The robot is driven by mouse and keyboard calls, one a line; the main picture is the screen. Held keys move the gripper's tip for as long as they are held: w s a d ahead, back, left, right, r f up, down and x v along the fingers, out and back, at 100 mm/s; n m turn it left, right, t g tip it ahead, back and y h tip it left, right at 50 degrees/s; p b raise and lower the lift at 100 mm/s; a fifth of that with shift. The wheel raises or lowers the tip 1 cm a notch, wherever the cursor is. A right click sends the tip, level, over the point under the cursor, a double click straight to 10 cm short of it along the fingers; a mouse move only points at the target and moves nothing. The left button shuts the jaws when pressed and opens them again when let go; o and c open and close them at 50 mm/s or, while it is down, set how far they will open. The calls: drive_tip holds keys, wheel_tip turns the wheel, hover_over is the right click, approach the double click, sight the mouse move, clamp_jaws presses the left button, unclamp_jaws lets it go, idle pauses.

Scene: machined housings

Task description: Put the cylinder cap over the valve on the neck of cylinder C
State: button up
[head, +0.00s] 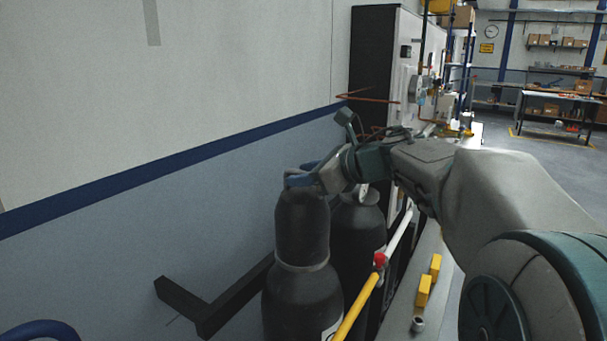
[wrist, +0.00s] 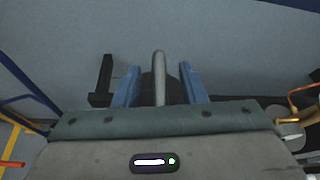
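A dark cylinder cap (head: 302,228) stands upright over the neck of the front dark gas cylinder (head: 303,300), its lower edge at a pale collar. No valve shows on this cylinder; the cap covers that place. No letter C is readable. My gripper (head: 300,180) is at the cap's top, reaching in from the right. In the wrist view its two blue fingers (wrist: 158,88) stand apart, on either side of a narrow grey bar (wrist: 159,75), with gaps to the bar. A dark round shape, apparently the cap, lies behind the bar.
A second dark cylinder (head: 358,240) stands close behind. A yellow bar with a red end (head: 380,260) runs in front. A black wall bracket (head: 200,305) is at the left. Yellow blocks (head: 424,291) and a small metal ring (head: 417,324) lie on a ledge.

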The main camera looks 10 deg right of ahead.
drive_tip(key=v, duration=1.3)
drive_tip(key=shift+b, duration=0.4)
drive_tip(key=shift+s+d+r, duration=0.1)
drive_tip(key=shift+r, duration=0.05)
